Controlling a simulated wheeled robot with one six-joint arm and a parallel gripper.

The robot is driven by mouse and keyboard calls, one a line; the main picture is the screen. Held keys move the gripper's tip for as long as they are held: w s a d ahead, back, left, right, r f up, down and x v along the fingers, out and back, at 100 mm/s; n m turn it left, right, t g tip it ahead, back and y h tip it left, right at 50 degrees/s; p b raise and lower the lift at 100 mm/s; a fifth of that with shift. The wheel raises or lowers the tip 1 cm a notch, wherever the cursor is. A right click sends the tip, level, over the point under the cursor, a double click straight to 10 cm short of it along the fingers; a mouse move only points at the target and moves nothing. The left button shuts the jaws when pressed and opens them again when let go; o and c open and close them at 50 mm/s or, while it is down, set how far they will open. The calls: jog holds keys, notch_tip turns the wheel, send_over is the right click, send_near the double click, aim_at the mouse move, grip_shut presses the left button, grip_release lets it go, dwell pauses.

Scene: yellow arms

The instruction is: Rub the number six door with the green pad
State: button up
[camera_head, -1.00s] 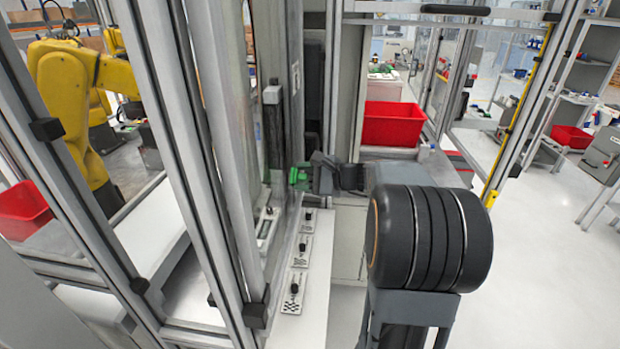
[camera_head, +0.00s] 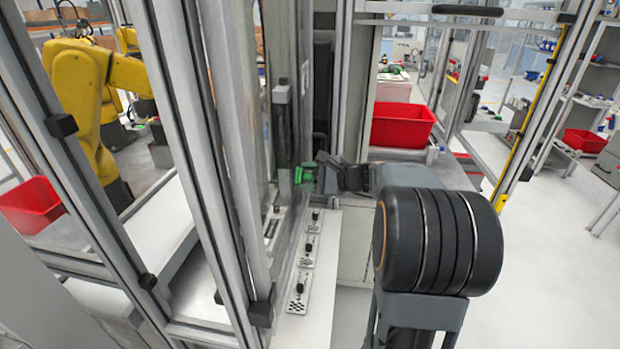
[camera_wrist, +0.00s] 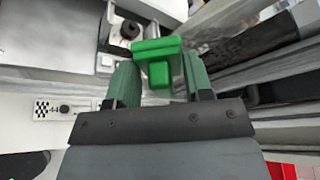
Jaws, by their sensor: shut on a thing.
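My gripper (camera_head: 308,174) is shut on the green pad (camera_head: 301,174), in the middle of the head view. In the wrist view the bright green pad (camera_wrist: 157,60) sits between the two dull green fingers of my gripper (camera_wrist: 160,78). In the head view the pad is close to the clear framed panel (camera_head: 284,140) of the enclosure. I cannot tell whether it touches that panel. No number six is readable on any door.
A white ledge (camera_head: 318,300) with several small knob plates (camera_head: 299,290) lies below my gripper. Grey metal posts (camera_head: 235,150) stand to the left. A yellow robot arm (camera_head: 80,95) is behind the panels. A red bin (camera_head: 402,127) stands behind, and open floor lies to the right.

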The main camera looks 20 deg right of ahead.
aim_at(297, 162)
jog(key=shift+w+a, duration=0.45)
jog(key=shift+a, duration=0.15)
jog(key=shift+w+d+p, duration=0.2)
jog(key=shift+w+d, duration=0.45)
jog(key=shift+w, duration=0.35)
jog(key=shift+w+d+p, duration=0.15)
jog(key=shift+w+d, duration=0.55)
jog(key=shift+w, duration=0.35)
jog(key=shift+w+d+p, duration=0.2)
jog(key=shift+w+d, duration=0.45)
jog(key=shift+w, duration=0.35)
jog(key=shift+w+d+r+p, duration=0.1)
jog(key=shift+w+d+p, duration=0.5)
jog(key=shift+w, duration=0.4)
jog(key=shift+w+d+f+p, duration=0.1)
jog(key=shift+w+d+p, duration=0.35)
jog(key=shift+w+d, duration=0.45)
jog(key=shift+w+d+r+p, duration=0.1)
jog(key=shift+w+d+p, duration=0.45)
jog(key=shift+w, duration=0.5)
